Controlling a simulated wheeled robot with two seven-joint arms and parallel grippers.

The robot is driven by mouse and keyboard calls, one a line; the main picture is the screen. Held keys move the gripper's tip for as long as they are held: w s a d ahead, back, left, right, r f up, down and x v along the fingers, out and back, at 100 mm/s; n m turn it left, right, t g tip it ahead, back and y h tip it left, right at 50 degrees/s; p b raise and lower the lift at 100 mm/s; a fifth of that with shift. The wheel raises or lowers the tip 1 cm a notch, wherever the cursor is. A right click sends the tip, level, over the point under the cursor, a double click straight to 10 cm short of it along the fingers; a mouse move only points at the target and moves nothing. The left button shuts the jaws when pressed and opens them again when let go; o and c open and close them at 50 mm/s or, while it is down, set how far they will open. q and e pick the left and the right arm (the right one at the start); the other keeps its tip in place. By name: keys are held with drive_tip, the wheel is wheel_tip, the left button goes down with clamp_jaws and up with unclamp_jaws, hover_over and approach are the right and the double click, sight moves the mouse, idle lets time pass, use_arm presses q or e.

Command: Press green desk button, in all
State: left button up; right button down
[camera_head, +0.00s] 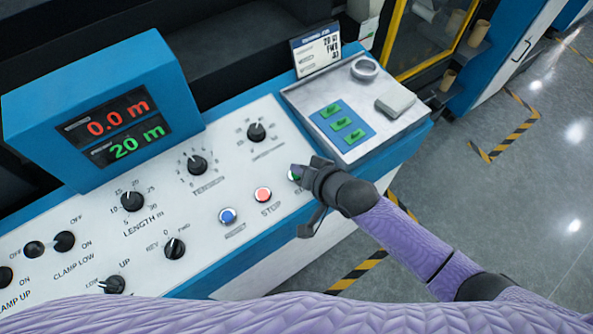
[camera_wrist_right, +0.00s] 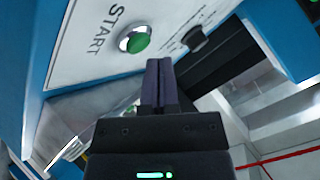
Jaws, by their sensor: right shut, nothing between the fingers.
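The green button (camera_head: 293,176) sits on the white control panel (camera_head: 200,215), right of the red one. In the head view my right gripper partly covers it. In the right wrist view the green button (camera_wrist_right: 138,43) shows whole in a metal ring, beside the word START. My right gripper (camera_head: 300,170) is shut and empty, its fingertips close by the button. In the right wrist view its closed fingers (camera_wrist_right: 159,65) point toward the panel, just below and right of the button. I cannot tell if they touch it. My left gripper is not in view.
A red button (camera_head: 263,194) and a blue button (camera_head: 227,215) sit left of the green one. Several black knobs cover the panel. A blue display box (camera_head: 100,105) reads 0.0 m and 20 m. A raised tray (camera_head: 385,125) with green switches stands right.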

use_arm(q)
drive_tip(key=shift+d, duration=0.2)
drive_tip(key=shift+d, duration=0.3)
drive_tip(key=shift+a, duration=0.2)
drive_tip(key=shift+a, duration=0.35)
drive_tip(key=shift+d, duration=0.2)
